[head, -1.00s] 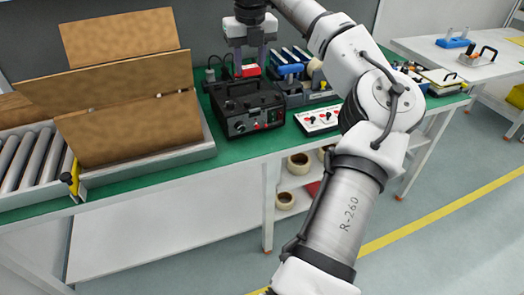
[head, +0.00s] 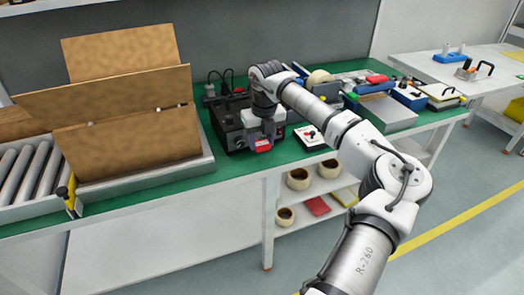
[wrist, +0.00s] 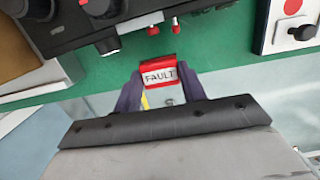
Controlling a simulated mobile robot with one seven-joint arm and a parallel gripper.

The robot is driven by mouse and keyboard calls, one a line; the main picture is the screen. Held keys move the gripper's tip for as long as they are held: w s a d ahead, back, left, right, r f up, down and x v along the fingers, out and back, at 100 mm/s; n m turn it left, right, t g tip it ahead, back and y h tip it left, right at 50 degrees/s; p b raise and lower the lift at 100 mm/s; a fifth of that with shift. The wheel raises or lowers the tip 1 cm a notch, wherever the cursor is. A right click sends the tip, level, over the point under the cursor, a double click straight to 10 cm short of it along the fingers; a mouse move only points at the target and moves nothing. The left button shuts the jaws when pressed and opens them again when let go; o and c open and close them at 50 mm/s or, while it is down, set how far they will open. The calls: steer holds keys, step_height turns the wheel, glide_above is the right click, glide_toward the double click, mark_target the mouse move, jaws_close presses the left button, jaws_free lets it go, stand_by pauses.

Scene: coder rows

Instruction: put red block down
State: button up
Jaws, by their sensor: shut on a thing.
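The red block (wrist: 158,76) is between the fingers of my gripper (wrist: 160,90), and its label reads "FAULT". In the head view the red block (head: 263,145) shows at the tip of my gripper (head: 264,140), which points down in front of the black control box (head: 232,128). In the wrist view the block appears over the green bench top (wrist: 130,68) near its front edge. I cannot tell whether the block touches the bench.
The black box's knobs and plugs (wrist: 110,45) are close beyond the block. A white switch panel (head: 310,137) stands to the right, and a cardboard carton (head: 125,140) to the left. Tape rolls (head: 298,179) lie on the shelf below. A strip of green bench left of the box is clear.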

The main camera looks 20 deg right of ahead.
mark_target(262, 144)
steer(key=shift+f, duration=2.1)
steer(key=shift+f, duration=0.15)
steer(key=o, duration=1)
steer(key=shift+c, duration=0.2)
step_height(262, 144, up, 12)
steer(key=s, duration=0.1)
steer(key=shift+s, duration=0.25)
